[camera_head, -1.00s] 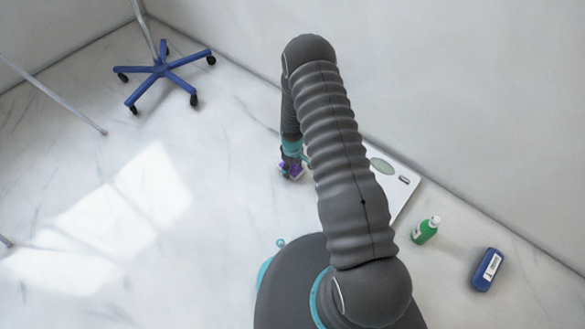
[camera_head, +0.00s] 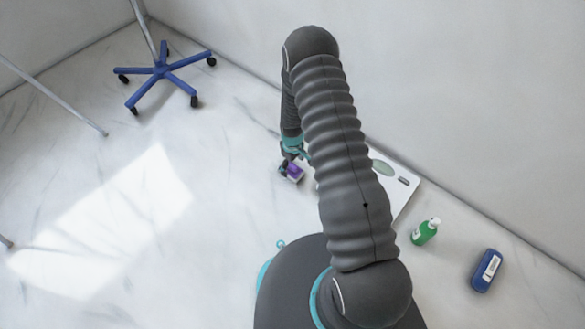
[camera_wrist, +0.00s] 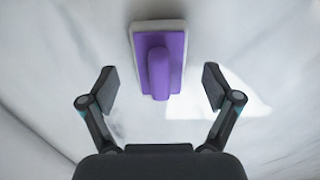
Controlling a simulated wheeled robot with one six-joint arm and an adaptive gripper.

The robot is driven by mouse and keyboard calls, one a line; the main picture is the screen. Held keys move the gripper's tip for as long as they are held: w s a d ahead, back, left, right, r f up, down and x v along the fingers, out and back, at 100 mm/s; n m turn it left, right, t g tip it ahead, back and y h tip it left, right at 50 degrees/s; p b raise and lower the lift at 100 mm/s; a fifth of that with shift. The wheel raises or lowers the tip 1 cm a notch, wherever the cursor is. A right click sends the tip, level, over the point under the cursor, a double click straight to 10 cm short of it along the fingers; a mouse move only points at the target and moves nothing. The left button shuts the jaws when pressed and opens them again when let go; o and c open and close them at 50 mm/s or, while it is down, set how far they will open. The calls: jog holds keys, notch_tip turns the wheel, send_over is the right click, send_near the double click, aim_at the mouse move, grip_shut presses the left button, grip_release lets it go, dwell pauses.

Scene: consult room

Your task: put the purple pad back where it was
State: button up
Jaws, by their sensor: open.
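The purple pad (camera_wrist: 163,62) has a raised purple handle and a pale base. In the wrist view it lies on the marbled floor, ahead of and between the two fingertips. My gripper (camera_wrist: 160,88) is open, with a finger on each side and a clear gap to the pad. In the head view the pad (camera_head: 294,171) shows small beside my gripper (camera_head: 287,166), which partly hides it.
A white panel with a green oval (camera_head: 400,185) lies by the wall, partly behind my arm. A green bottle (camera_head: 425,231) and a blue container (camera_head: 487,270) are at the right. A blue wheeled stand base (camera_head: 161,71) is at upper left.

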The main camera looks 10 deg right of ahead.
notch_tip(320, 180, up, 9)
jog(key=shift+p, duration=0.5)
notch_tip(320, 180, up, 15)
jog(key=m+t, duration=0.1)
send_over(293, 166)
jog(key=s+r+m+t, duration=0.1)
jog(key=s+r, duration=0.2)
jog(key=r, duration=0.5)
jog(key=s+r+m+t, duration=0.1)
jog(key=s+r, duration=0.2)
jog(key=r, duration=0.5)
jog(key=s+r+m+t, duration=0.1)
jog(key=s+r+m, duration=0.1)
jog(key=s+r, duration=0.5)
jog(key=s+r+m+t, duration=0.1)
jog(key=s+r, duration=0.7)
jog(key=s, duration=0.8)
jog(key=shift+s+a+m+t, duration=0.3)
jog(key=shift+s+m, duration=0.1)
jog(key=shift+m, duration=0.2)
jog(key=shift+r, duration=0.15)
